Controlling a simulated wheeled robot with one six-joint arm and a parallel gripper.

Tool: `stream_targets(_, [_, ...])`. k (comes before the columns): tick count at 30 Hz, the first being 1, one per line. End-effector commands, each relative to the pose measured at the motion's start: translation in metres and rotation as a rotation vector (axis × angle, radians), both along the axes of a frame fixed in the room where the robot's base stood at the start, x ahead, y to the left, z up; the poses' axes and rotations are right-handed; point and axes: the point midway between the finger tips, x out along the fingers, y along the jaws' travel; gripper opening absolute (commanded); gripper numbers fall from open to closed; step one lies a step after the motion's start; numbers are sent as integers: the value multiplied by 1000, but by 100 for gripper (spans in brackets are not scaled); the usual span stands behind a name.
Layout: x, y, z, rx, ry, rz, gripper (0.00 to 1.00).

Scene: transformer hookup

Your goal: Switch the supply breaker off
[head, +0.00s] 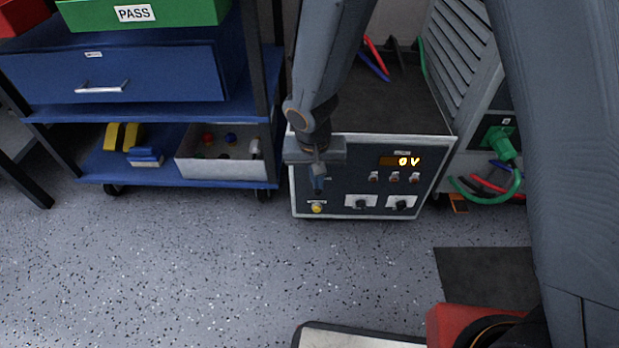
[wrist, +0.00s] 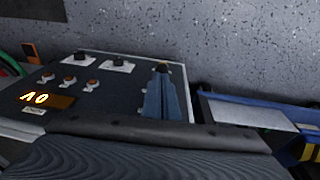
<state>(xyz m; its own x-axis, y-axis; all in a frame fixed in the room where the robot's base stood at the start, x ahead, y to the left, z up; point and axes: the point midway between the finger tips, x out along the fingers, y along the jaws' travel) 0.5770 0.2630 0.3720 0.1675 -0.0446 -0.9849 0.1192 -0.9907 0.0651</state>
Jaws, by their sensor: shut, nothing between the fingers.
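The supply unit (head: 345,182) is a light-framed box with a dark front panel. Its display (head: 401,161) is lit and reads 0 V; it also shows upside down in the wrist view (wrist: 48,99). My gripper (head: 318,188) is at the left part of the panel, pointing down, with its fingers shut and empty. Contact with the panel cannot be told.
Three small switches (head: 395,177) sit under the display, with two black knobs (head: 402,204) below. A blue cart (head: 165,108) with a bin (head: 205,172) stands to the left. A grey finned cabinet (head: 465,60) with a green plug (head: 500,140) stands right. The floor in front is open.

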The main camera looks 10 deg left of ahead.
Motion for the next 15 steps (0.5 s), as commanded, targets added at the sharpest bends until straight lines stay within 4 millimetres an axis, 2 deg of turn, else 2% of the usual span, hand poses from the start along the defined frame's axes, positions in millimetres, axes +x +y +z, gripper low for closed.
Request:
stream_targets(7, [-14, 4, -25, 0, 0, 11, 0])
stream_targets(15, [-21, 2, -50, -1, 1, 9, 0])
